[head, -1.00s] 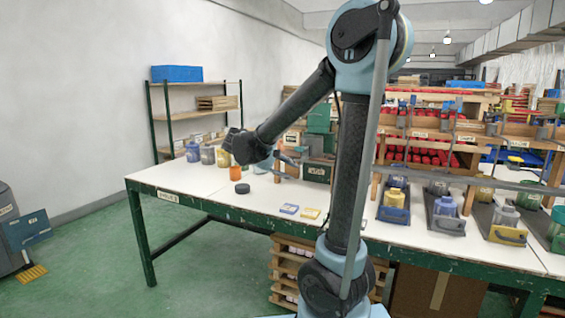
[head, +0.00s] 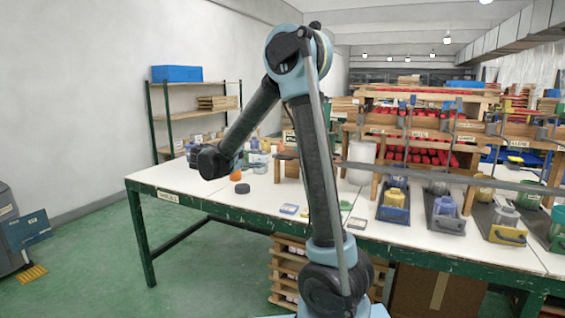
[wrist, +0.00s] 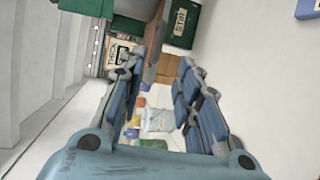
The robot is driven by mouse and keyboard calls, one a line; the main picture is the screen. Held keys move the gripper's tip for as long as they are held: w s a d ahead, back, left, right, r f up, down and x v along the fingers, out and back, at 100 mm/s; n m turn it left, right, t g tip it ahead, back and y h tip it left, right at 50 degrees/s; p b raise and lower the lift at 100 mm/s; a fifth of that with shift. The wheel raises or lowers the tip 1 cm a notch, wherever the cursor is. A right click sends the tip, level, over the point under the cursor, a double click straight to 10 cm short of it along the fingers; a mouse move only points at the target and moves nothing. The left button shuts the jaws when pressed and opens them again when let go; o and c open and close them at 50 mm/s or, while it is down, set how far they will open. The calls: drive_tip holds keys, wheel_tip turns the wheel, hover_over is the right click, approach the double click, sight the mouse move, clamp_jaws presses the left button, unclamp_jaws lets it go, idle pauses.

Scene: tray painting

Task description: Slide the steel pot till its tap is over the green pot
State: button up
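A pale grey cylinder (head: 361,161), possibly the steel pot, stands at the left end of the wooden rack in the head view; its tap cannot be made out. A green pot (head: 528,198) shows at the far right, above the dark trays. My gripper is at the left end of the table, far from both; its fingers are hardly visible in the head view. In the wrist view my gripper (wrist: 163,80) has its fingers spread, with nothing between the tips. Small bottles (wrist: 155,120) show beyond them. Neither pot can be picked out there.
Dark sloping trays with coloured containers, such as a blue tray (head: 393,213), line the table's right half below a long rail (head: 440,177). The table's front left (head: 180,178) is clear.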

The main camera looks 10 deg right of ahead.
drive_tip(key=x, duration=1.4)
drive_tip(key=shift+w+d, duration=0.1)
clamp_jaws()
drive_tip(key=shift+f, duration=0.1)
